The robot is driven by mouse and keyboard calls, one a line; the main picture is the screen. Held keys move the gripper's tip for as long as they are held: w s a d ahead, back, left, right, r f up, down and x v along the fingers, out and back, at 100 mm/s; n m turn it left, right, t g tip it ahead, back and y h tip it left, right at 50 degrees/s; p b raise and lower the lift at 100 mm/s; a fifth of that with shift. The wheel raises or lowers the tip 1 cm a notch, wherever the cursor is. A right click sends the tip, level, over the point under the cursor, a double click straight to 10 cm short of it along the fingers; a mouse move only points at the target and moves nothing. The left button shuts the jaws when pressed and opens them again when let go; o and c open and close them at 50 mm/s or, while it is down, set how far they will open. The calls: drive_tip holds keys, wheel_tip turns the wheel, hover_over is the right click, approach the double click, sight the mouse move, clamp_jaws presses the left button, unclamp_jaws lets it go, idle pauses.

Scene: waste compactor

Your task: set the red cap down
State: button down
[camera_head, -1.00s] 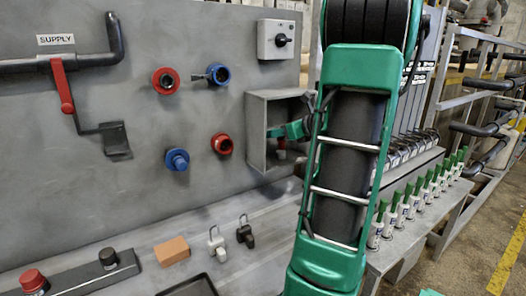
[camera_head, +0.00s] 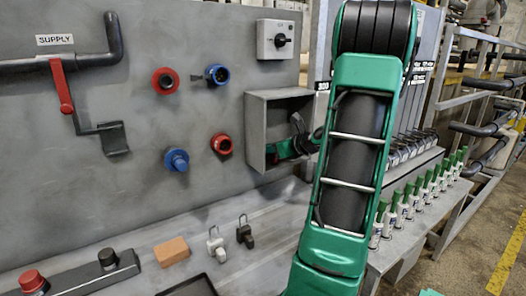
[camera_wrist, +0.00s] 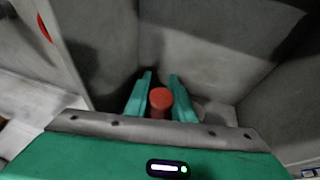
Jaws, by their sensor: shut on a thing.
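My gripper (camera_wrist: 160,88) is shut on the red cap (camera_wrist: 160,101), which shows as a small red cylinder between the two green fingers in the wrist view. The gripper is inside the open grey box (camera_head: 251,140) on the panel. I cannot tell whether the cap touches the box floor.
The box walls stand close around my gripper. The grey panel carries red and blue fittings (camera_head: 165,81) and a switch box (camera_head: 279,40). Below are an orange block (camera_head: 171,251), two padlocks (camera_head: 216,245) and a bar with a red knob (camera_head: 33,280).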

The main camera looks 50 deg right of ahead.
drive_tip(key=c, duration=1.5)
unclamp_jaws()
drive_tip(key=v, duration=1.2)
drive_tip(key=shift+a, duration=0.1)
drive_tip(key=shift+s, duration=0.1)
